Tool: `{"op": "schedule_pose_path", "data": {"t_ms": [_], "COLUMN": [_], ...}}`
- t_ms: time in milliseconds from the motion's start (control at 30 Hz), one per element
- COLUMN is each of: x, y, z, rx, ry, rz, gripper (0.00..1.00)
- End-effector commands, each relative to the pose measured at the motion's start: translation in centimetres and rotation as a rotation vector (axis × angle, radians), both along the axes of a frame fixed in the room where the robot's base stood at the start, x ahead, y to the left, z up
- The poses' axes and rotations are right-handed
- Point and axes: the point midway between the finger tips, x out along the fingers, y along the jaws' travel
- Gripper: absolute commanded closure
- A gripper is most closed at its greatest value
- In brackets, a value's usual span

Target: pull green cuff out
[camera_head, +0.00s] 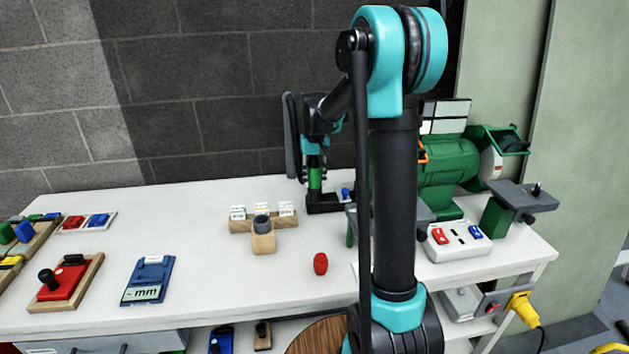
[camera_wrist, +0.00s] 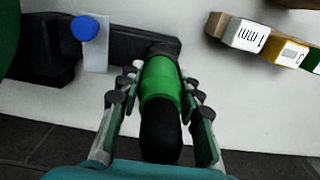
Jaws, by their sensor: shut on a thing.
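The green cuff (camera_head: 314,177) is a short bright green cylinder standing upright at a black base fixture (camera_head: 325,203) near the back of the bench. In the wrist view the green cuff (camera_wrist: 160,86) sits between the two fingers, with a rounded black end (camera_wrist: 160,134) nearer the camera and the black fixture (camera_wrist: 135,44) beyond it. My gripper (camera_wrist: 160,90) is shut on it, one finger along each side. In the head view my gripper (camera_head: 314,165) reaches in from above. Whether the cuff is still seated in the fixture cannot be told.
A green bench grinder (camera_head: 447,170) stands right of the fixture, partly behind my arm. A wooden block with white labels (camera_head: 240,226) lies to the left, and a red piece (camera_head: 320,264) in front. A white switch box (camera_head: 458,243) is at right. The bench front-centre is fairly clear.

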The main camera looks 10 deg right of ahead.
Motion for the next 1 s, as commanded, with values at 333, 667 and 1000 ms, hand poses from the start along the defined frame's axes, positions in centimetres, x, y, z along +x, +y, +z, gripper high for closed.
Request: {"op": "schedule_pose_path", "data": {"t_ms": [333,667,1000], "x": [0.0,0.0,0.0], "y": [0.0,0.0,0.0], "z": [1.3,2.5,3.7], "rx": [0.0,0.0,0.0], "ry": [0.0,0.0,0.0], "rz": [0.0,0.0,0.0], "gripper": [1.0,1.0,1.0]}}
